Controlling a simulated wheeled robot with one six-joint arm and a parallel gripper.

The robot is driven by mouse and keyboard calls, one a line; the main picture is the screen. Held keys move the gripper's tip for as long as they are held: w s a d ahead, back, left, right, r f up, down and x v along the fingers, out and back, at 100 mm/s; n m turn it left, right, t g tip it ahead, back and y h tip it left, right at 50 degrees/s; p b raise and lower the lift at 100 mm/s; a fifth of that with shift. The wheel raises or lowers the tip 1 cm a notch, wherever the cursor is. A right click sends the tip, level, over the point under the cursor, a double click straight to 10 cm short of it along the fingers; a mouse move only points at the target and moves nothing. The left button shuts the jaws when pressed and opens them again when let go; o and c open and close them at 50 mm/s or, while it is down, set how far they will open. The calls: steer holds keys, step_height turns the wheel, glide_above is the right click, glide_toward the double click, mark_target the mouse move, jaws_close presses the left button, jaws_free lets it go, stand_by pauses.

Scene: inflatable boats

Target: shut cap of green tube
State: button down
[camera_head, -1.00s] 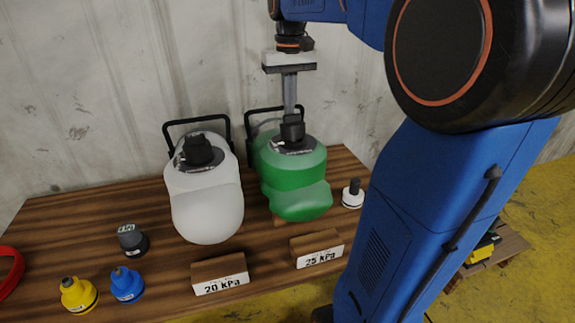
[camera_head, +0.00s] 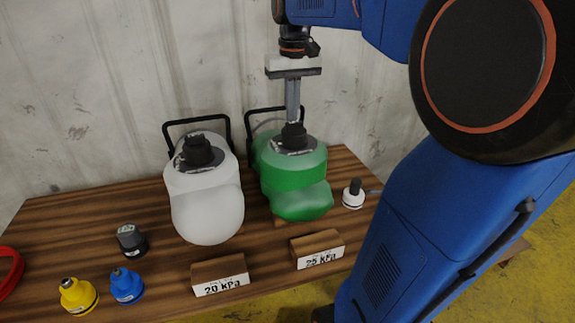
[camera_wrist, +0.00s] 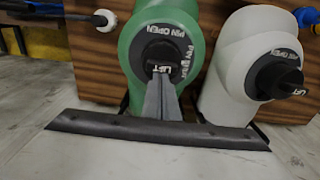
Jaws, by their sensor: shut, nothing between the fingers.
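The green tube (camera_head: 297,184) stands on the wooden table and sags forward at its front. Its black cap (camera_head: 294,136) sits on a dark round valve on top. In the wrist view the valve ring (camera_wrist: 158,48) carries "PIN OPEN" lettering around the cap, which is marked "LIFT". My gripper (camera_head: 293,119) points straight down with its fingers shut and its tips at the cap. In the wrist view the fingertips (camera_wrist: 161,78) overlap the cap's edge; I cannot tell whether they touch it. The fingers hide part of the cap.
A white tube (camera_head: 207,200) with a similar cap stands just left. Wooden blocks labelled 20 kPa (camera_head: 220,275) and 25 kPa (camera_head: 317,249) lie in front. Yellow (camera_head: 78,295), blue (camera_head: 127,285), black (camera_head: 132,241) and white (camera_head: 353,195) fittings stand on the table.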

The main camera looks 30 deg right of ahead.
mark_target(295, 122)
steer(key=shift+s+a+f+g, duration=0.2)
steer(key=shift+s+f+g, duration=0.1)
steer(key=shift+s+f, duration=0.3)
steer(key=shift+r, duration=1.15)
steer(key=r, duration=0.2)
steer(key=shift+s+a+r, duration=0.1)
steer(key=shift+s+r, duration=0.3)
steer(key=shift+w+r, duration=0.2)
steer(key=shift+r, duration=1.05)
steer(key=shift+w, duration=0.1)
steer(key=s+a+f+t, duration=0.1)
steer(key=s+a+f, duration=0.1)
steer(key=s+f, duration=0.1)
steer(key=s+a+f+n, duration=0.1)
steer(key=s+a+f, duration=0.2)
steer(key=s+a+f+t, duration=0.1)
steer(key=s+a+f, duration=0.1)
steer(key=s+f, duration=0.1)
steer(key=shift+a+f+n+t, duration=0.25)
steer(key=shift+f+n+t, duration=0.05)
steer(key=shift+f, duration=0.05)
steer(key=s+a+f+t, duration=0.1)
steer(key=s+a+f, duration=0.1)
steer(key=s+f, duration=0.2)
steer(key=s+a+f+n+t, duration=0.1)
steer(key=s+f, duration=0.3)
steer(key=f, duration=0.4)
steer(key=shift+s+a+f+n, duration=0.25)
steer(key=shift+a+f+n, duration=0.1)
steer(key=shift+a, duration=0.4)
